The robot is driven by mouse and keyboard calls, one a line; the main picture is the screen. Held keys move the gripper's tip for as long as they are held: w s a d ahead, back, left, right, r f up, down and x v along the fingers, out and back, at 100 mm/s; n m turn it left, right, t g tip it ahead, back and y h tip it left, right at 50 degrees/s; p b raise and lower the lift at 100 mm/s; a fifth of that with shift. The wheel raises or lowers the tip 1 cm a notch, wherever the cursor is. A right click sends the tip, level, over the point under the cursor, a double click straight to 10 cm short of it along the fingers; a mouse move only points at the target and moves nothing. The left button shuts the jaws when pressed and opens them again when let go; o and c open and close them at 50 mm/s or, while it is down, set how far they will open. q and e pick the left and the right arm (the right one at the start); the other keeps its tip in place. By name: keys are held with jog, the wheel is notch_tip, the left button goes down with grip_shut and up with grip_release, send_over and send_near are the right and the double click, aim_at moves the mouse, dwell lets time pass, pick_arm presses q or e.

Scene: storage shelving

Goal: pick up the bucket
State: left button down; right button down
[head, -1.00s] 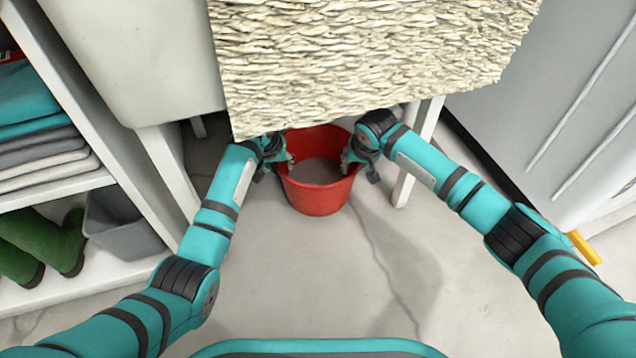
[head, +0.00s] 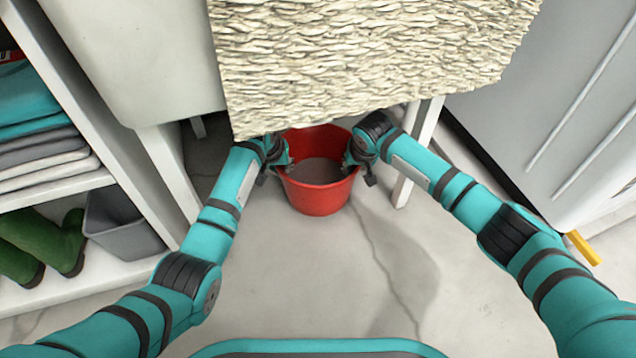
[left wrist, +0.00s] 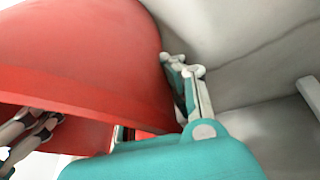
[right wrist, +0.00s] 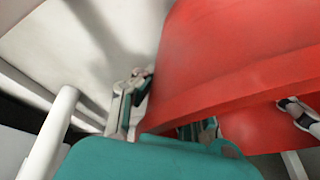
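The red bucket (head: 318,200) stands upright on the floor, with its open top facing up. My left gripper (head: 279,164) is at the left side of its rim and my right gripper (head: 358,168) at the right side. In the left wrist view, one finger lies against the outside of the bucket wall (left wrist: 80,50); the other is mostly hidden behind the rim. In the right wrist view, the fingers likewise straddle the bucket wall (right wrist: 225,50), with the outer finger touching it. Both grippers look shut on the wall.
A table draped with a woven cream cloth (head: 350,60) overhangs the bucket's far side, with a white leg (head: 420,150) close on the right. A shelf on the left holds folded cloths, green boots (head: 45,240) and a grey bin (head: 120,225). The floor in front is clear.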

pick_arm(q)
jog(key=shift+r, duration=0.1)
pick_arm(e)
jog(key=shift+r, duration=0.1)
